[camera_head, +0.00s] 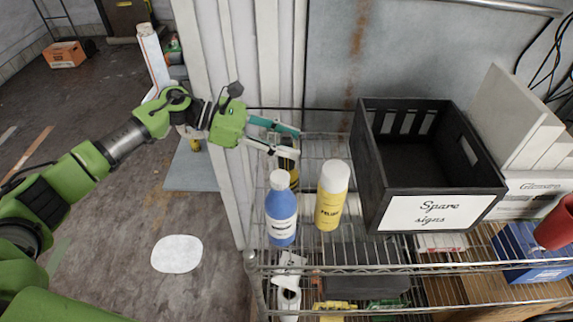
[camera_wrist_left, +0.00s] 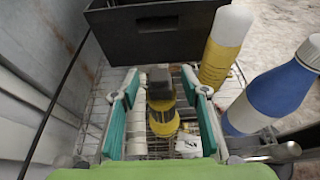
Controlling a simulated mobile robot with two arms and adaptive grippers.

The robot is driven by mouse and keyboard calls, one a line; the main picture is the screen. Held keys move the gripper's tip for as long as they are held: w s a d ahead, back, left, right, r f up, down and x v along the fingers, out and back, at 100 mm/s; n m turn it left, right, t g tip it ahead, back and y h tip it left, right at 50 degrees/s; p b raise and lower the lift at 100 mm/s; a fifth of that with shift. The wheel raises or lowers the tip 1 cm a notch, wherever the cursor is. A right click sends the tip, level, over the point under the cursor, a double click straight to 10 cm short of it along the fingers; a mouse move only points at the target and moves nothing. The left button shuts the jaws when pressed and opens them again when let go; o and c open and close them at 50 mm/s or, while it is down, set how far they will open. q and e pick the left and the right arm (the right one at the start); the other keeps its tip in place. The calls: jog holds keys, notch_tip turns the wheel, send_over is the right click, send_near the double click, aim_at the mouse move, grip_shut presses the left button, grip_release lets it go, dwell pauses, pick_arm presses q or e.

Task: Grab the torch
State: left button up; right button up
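The torch, a black and yellow upright object, stands on the wire shelf, behind the blue bottle in the head view (camera_head: 288,158), where a finger and the bottle partly hide it. In the left wrist view the torch (camera_wrist_left: 161,103) is between the two teal-padded fingers, with a visible gap on each side. My left gripper (camera_head: 299,146) reaches in from the left at the shelf's back left corner. It is open around the torch and does not visibly grip it. My right gripper is not in view.
A blue bottle (camera_head: 281,215) and a yellow bottle with a white cap (camera_head: 331,200) stand close in front of the torch. A black crate (camera_head: 370,175) labelled "Spare signs" is to the right. A wall panel (camera_head: 222,100) rises close at the left.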

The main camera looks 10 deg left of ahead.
pick_arm(q)
grip_shut()
